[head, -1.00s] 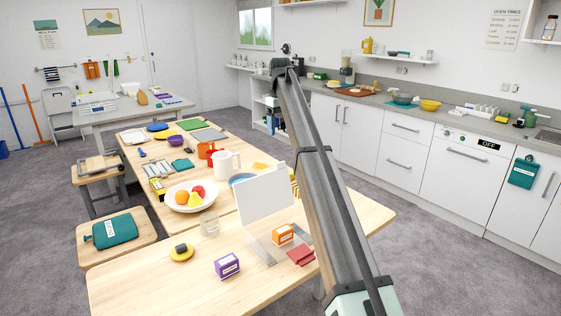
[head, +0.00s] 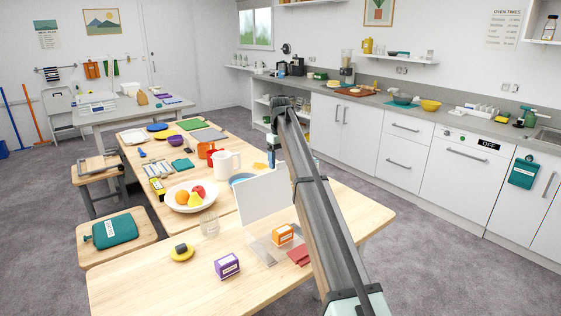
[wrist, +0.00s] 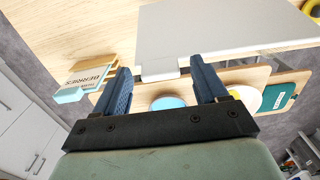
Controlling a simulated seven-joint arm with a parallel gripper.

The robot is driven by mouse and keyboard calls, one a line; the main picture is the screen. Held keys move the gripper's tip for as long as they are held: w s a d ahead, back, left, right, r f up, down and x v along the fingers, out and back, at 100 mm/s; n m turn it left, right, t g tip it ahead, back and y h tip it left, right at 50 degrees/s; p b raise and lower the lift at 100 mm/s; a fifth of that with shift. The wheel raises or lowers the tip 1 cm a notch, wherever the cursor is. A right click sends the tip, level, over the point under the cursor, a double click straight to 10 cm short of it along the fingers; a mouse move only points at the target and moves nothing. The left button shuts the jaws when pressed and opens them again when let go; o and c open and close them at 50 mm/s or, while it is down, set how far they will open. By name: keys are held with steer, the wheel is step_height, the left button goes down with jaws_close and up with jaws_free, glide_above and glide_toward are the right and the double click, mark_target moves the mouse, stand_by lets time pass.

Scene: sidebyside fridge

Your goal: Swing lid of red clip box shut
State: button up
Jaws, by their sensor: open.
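I cannot make out a red clip box with a lid for certain. A flat red item (head: 299,256) lies at the near table's right side, partly hidden by my arm. An orange-red item (head: 215,158) stands by the white pitcher (head: 227,162); its form is unclear. My gripper (head: 272,158) points down behind the upright white panel (head: 262,197), near its top right corner. In the wrist view my gripper's blue fingers (wrist: 160,72) are spread wide with nothing held between them. The pale panel (wrist: 220,27) fills the view ahead, its edge and small tab close to the fingertips.
An orange box (head: 283,234) and a purple box (head: 227,266) stand in front of the panel. A fruit bowl (head: 190,197) and a glass (head: 209,224) are left of it. A berries box (wrist: 85,80) is left in the wrist view.

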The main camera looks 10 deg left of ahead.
steer(key=shift+f, duration=0.2)
steer(key=shift+c, duration=0.3)
jaws_close()
stand_by(0.3)
